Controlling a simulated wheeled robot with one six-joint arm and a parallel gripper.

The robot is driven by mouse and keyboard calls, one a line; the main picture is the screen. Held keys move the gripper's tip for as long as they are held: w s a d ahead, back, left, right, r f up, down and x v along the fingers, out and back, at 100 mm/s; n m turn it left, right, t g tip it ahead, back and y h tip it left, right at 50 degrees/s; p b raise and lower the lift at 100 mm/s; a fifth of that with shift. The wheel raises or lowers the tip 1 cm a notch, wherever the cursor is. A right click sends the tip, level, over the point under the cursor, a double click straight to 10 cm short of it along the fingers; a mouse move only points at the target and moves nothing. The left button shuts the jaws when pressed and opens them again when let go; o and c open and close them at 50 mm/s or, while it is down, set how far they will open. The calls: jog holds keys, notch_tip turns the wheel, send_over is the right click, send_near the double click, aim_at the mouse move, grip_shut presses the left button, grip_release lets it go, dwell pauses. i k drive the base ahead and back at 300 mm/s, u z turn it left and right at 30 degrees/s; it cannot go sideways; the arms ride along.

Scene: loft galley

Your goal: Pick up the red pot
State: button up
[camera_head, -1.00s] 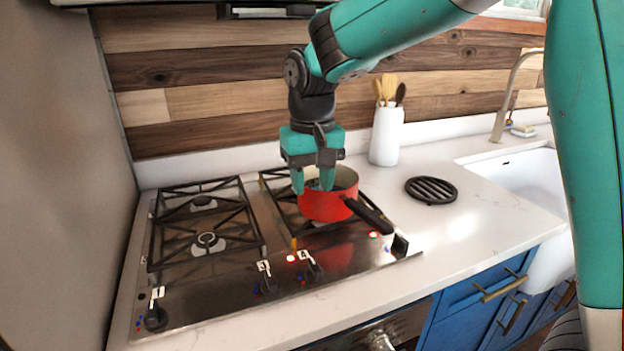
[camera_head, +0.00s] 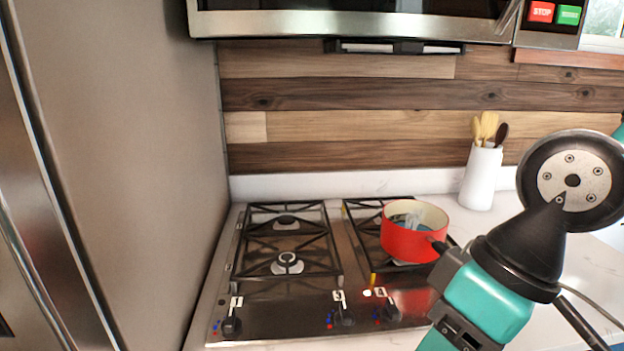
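The red pot (camera_head: 412,243) sits upright on the right-hand grate of the cooktop (camera_head: 290,308). Its inside is cream, with something dark bluish-grey showing in it that I cannot make out. Its dark handle (camera_head: 438,245) points right and toward me, and most of it is hidden behind my arm's end. My gripper (camera_head: 470,310) is at the lower right, in front of the pot and right of it. Its fingertips are not clearly seen, so I cannot tell whether it is open or shut, or whether it touches the handle.
A white utensil holder (camera_head: 481,180) with wooden spoons stands behind on the counter. The left grate (camera_head: 287,240) is empty. Control knobs (camera_head: 231,325) line the cooktop's front. A microwave (camera_head: 350,20) hangs above, and a tall grey panel (camera_head: 125,170) closes off the left.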

aim_at(425, 244)
jog(key=u, duration=1.25)
jog(key=k, duration=0.8)
jog(key=z, duration=0.75)
jog(key=i, duration=0.55)
jog(key=u, duration=0.05)
